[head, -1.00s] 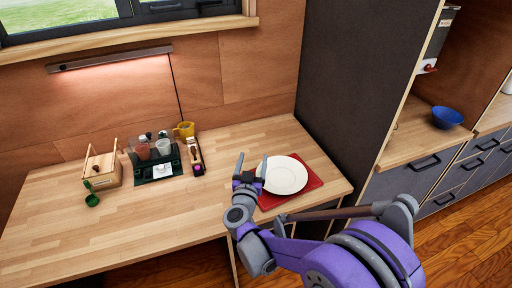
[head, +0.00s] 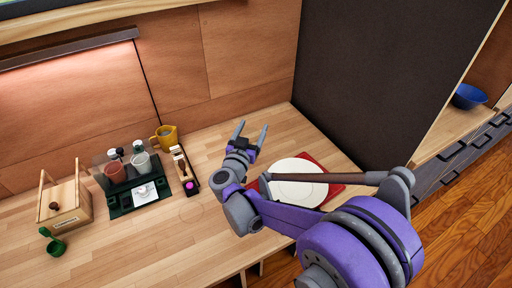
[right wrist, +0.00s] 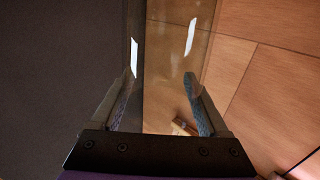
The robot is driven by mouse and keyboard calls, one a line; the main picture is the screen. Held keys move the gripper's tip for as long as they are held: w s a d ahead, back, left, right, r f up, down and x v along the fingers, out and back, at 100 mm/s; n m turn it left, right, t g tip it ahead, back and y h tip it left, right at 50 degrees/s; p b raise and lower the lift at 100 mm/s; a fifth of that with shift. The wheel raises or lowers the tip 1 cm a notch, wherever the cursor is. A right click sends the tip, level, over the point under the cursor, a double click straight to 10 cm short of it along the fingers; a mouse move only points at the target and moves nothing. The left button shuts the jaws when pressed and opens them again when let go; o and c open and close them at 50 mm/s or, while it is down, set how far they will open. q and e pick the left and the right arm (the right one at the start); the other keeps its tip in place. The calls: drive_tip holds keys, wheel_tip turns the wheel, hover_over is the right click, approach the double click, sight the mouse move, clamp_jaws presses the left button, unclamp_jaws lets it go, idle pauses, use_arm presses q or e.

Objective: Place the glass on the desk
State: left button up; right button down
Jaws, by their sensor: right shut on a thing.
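My right gripper (head: 251,131) is shut on a clear glass (right wrist: 165,70), which shows between the two fingers in the right wrist view. In the head view the glass is too transparent to make out. The gripper is over the wooden desk (head: 130,240), behind and left of the white plate (head: 300,185), with its fingers pointing up and away in the picture. I cannot tell its exact height above the desk. My left gripper is not in view.
The plate lies on a red mat (head: 333,190) at the desk's right end, beside a dark panel (head: 385,80). A yellow mug (head: 167,137), a dark tray (head: 120,211) with cups and a wooden box (head: 70,205) stand at left. Bare desk lies between.

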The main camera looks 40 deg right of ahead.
drive_tip(key=shift+f+b, duration=0.6)
drive_tip(key=shift+f, duration=2.3)
drive_tip(key=shift+f, duration=0.15)
unclamp_jaws()
drive_tip(key=shift+r, duration=0.25)
drive_tip(key=v, duration=1.2)
drive_tip(key=shift+w, duration=0.1)
